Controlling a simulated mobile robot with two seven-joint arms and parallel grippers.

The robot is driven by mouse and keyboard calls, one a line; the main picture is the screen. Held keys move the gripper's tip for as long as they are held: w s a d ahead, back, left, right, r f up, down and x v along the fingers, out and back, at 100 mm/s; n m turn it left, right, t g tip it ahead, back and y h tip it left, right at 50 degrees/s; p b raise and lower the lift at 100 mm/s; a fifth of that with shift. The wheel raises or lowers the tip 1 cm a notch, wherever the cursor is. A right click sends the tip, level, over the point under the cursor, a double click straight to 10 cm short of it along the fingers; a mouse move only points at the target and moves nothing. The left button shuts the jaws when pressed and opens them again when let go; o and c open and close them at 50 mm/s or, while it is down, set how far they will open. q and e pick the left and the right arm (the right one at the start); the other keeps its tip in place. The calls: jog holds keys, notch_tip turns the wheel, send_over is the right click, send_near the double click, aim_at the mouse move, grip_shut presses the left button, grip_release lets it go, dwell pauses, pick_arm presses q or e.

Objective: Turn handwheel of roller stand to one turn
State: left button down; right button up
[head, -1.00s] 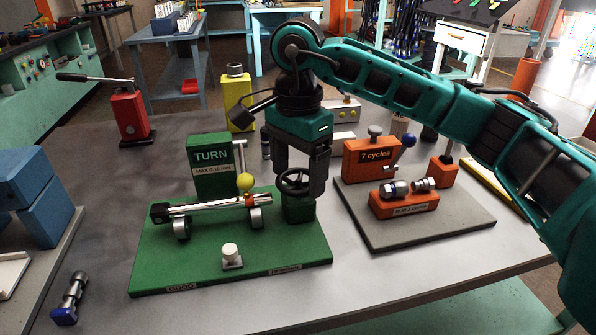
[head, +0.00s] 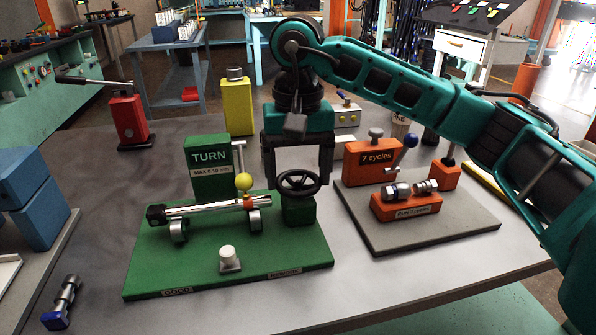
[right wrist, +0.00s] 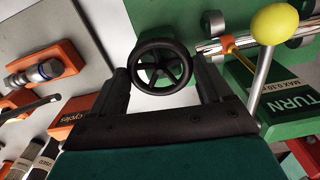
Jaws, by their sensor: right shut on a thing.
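The black handwheel (head: 299,184) sits on a green block at the right end of the green roller stand (head: 200,277). A steel rod (head: 205,206) lies on the stand's rollers. My right gripper (head: 298,180) points down, its two fingers spread on either side of the handwheel and closed on its rim. In the right wrist view, the handwheel (right wrist: 161,67) with its spokes lies between the fingertips of the right gripper (right wrist: 163,70). The green TURN sign (head: 209,167) stands behind the rod. My left gripper is out of view.
A yellow ball on a lever (head: 244,181) stands close left of the right gripper. An orange "7 cycles" unit (head: 372,163) is on a grey plate to the right. A red hand pump (head: 128,118) and yellow block (head: 237,104) stand behind.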

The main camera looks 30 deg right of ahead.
aim_at(298, 180)
jog(key=n, duration=0.6)
jog(key=shift+w+r+b, duration=0.1)
jog(key=shift+b, duration=0.25)
jog(key=n, duration=0.6)
dwell(0.4)
jog(key=o, duration=1)
jog(key=shift+r+p, duration=1.9)
jog(key=shift+r, duration=4.5)
